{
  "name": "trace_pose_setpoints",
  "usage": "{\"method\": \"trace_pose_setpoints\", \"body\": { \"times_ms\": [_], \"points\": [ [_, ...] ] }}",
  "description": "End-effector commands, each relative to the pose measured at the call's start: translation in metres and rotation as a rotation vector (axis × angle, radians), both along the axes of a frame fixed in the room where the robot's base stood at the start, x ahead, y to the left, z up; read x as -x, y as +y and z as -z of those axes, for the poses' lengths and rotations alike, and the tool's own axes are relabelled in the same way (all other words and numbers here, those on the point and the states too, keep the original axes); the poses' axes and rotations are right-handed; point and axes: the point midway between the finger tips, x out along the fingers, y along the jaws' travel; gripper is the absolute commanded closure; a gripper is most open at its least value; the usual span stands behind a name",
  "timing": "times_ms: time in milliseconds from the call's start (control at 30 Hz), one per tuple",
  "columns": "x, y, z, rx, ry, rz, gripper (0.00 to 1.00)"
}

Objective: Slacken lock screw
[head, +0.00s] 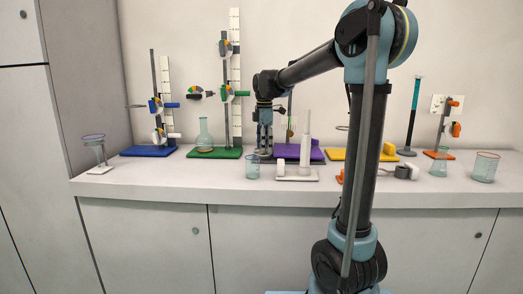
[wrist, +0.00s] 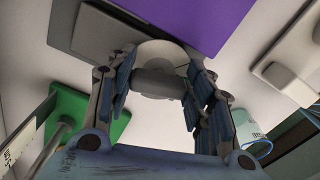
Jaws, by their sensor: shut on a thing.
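My gripper (head: 265,150) points down near the bench top, by the left end of the purple base (head: 300,150). In the wrist view my gripper (wrist: 157,85) has its fingers on both sides of a short grey cylinder (wrist: 155,83), shut on it. A pale round disc shows just beyond the cylinder, next to a dark grey plate (wrist: 150,28) beside the purple base (wrist: 200,18). I cannot tell whether the cylinder is the lock screw. Coloured clamp knobs show on the stands, among them a blue one (head: 172,105) and a green-stand one (head: 241,93).
The green base (head: 228,153) with a flask (head: 204,135) stands left of my gripper. A beaker (head: 252,167) and a white stand with a tall clear tube (head: 305,150) are close in front. Yellow and orange stands are to the right. The front bench edge is mostly clear.

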Motion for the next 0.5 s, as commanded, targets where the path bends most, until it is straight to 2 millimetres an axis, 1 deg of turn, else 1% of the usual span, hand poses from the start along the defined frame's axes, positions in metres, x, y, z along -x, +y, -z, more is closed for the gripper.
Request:
{"method": "trace_pose_setpoints", "body": {
  "times_ms": [100,200,500],
  "points": [
    [-0.0026,0.0004,-0.0003,-0.001,-0.004,-0.099,0.81],
    [-0.0031,0.0005,-0.0004,-0.001,-0.004,-0.15,0.81],
    [-0.0037,0.0006,-0.0005,-0.001,-0.005,-0.164,0.81]
  ]
}}
